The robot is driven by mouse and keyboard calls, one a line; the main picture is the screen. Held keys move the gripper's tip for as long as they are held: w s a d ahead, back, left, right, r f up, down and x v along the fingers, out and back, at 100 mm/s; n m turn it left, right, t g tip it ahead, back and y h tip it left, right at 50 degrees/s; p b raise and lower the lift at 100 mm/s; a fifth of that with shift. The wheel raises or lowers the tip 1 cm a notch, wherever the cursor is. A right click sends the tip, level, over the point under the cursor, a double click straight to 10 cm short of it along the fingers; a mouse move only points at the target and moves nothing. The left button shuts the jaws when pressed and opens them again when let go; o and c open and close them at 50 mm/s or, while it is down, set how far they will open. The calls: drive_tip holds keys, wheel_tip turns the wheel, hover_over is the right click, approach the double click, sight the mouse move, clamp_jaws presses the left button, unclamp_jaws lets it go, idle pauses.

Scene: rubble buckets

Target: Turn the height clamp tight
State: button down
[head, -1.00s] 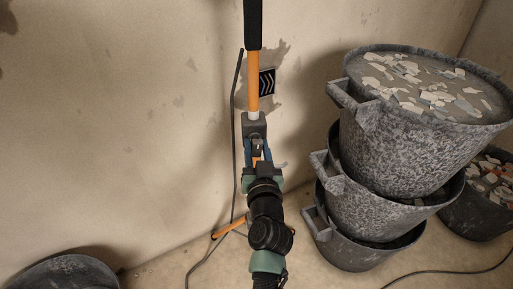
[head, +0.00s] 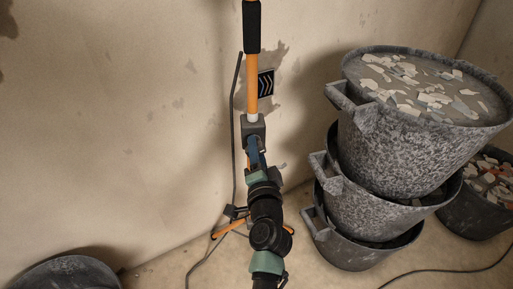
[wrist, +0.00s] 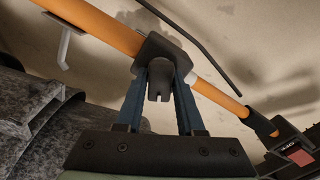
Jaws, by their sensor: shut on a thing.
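The height clamp is a dark block (head: 253,126) around an upright orange pole (head: 252,88) in the head view. In the wrist view the clamp block (wrist: 165,50) sits on the slanting pole (wrist: 107,29), with a dark knob (wrist: 159,83) pointing towards me. My gripper (head: 254,143) is at the front of the clamp. Its blue fingers (wrist: 160,80) stand on either side of the knob, shut on it. In the head view the knob is hidden by the fingers. I cannot tell how tight the clamp is.
Stacked grey buckets (head: 390,150) stand close on the right, the top one full of rubble. Another rubble bucket (head: 483,217) is behind them. A cable (head: 234,150) hangs along the wall beside the pole. A dark bucket (head: 65,274) shows at lower left.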

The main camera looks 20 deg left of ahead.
drive_tip(key=m+p, duration=0.1)
drive_tip(key=m, duration=0.4)
drive_tip(key=shift+f, duration=0.1)
drive_tip(key=shift+m, duration=0.3)
idle(0.4)
drive_tip(key=c, duration=0.6)
unclamp_jaws()
drive_tip(key=p+v, duration=0.1)
drive_tip(key=v, duration=1.2)
